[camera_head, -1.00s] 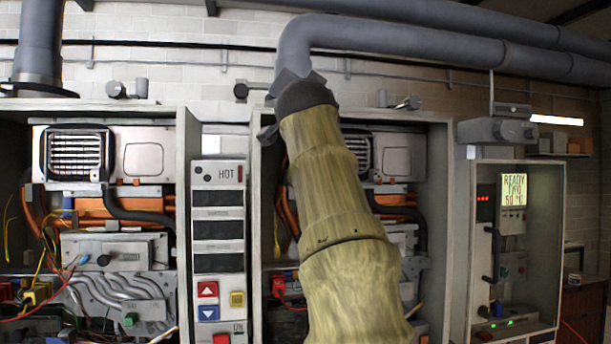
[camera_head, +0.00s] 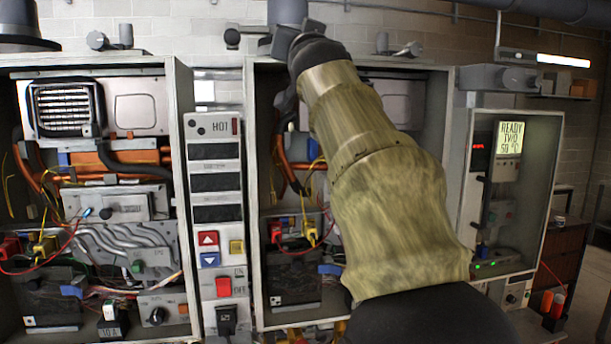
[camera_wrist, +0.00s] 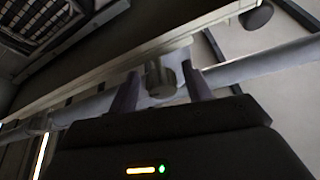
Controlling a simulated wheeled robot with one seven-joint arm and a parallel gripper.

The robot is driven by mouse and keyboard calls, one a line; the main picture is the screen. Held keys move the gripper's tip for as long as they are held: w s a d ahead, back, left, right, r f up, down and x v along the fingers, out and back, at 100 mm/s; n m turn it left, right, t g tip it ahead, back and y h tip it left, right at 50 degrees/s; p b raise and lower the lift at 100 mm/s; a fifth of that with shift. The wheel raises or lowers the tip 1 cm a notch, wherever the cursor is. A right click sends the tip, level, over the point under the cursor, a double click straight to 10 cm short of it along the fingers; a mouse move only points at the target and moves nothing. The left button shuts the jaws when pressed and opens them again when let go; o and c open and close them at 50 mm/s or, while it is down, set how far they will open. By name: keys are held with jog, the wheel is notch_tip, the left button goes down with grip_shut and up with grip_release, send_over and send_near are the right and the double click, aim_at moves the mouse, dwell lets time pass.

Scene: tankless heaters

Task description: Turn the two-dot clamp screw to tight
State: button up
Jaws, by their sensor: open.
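My gripper (camera_wrist: 160,69) is open in the wrist view, with one finger on each side of a grey knob (camera_wrist: 160,82). The right finger is close to the knob; I cannot tell whether it touches. In the head view my gripper (camera_head: 284,42) is a dark shape at the top left of the middle cabinet, partly hidden by my wrist. No dot marks are readable, so I cannot tell which is the two-dot screw.
The open middle cabinet (camera_head: 254,200) holds wires and hoses below my arm. A control panel (camera_head: 213,152) reading HOT stands to its left. A display (camera_head: 510,138) at right reads READY TWO 50 °C. Another dark knob (camera_wrist: 257,16) sits farther along the edge.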

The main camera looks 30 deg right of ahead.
jog(key=shift+s+r+n+y+p, duration=0.15)
jog(key=shift+n+y+p, duration=0.3)
jog(key=shift+p, duration=0.65)
jog(key=shift+w+r+n+y+p, duration=0.15)
jog(key=shift+n+p, duration=0.5)
jog(key=shift+p, duration=0.4)
